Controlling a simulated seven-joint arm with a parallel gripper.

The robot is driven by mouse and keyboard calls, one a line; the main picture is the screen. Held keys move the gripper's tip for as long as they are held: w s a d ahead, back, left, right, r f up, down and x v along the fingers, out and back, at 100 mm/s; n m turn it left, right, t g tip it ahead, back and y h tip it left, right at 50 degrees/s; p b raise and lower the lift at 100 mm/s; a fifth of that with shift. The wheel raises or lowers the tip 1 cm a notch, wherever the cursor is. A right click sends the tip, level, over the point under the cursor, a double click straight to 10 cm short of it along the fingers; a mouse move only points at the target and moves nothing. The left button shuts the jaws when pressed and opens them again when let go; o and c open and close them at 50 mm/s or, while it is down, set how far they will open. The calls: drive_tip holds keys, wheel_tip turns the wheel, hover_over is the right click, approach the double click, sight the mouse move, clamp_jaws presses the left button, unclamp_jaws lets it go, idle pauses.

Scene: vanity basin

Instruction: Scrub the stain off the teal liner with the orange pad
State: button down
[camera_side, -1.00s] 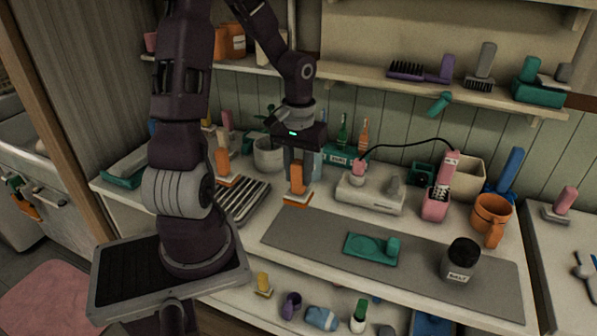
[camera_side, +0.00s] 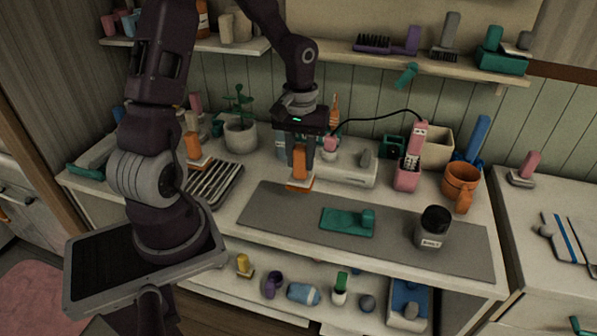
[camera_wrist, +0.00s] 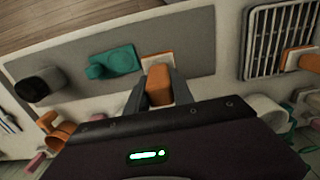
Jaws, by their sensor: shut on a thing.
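My gripper (camera_side: 299,160) is shut on the orange handle of the orange pad (camera_side: 299,182), a block with a pale layer. It holds the pad upright at the back edge of the grey mat, left of and behind the teal liner (camera_side: 347,222). I cannot tell whether the pad touches the surface. The liner lies flat on the mat, with a round raised part at its right end. In the wrist view, the pad (camera_wrist: 158,84) is between my fingers and the liner (camera_wrist: 115,62) is left of it, apart. I cannot make out a stain.
A dark jar (camera_side: 433,228) stands on the grey mat (camera_side: 270,214) right of the liner. A white appliance (camera_side: 348,170) is behind the mat, and a ribbed rack (camera_side: 215,184) is to the left. Another orange-handled brush (camera_side: 194,148) stands behind the rack. The mat's left part is clear.

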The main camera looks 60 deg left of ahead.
drive_tip(key=w+d+f, duration=0.2)
drive_tip(key=w+d, duration=0.3)
drive_tip(key=d, duration=0.2)
drive_tip(key=shift+w, duration=0.25)
drive_tip(key=shift+d, duration=0.1)
drive_tip(key=shift+f, duration=2.55)
drive_tip(key=shift+f, duration=0.45)
drive_tip(key=shift+w+d+r, duration=0.1)
drive_tip(key=shift+w+d, duration=0.7)
drive_tip(key=shift+w, duration=0.1)
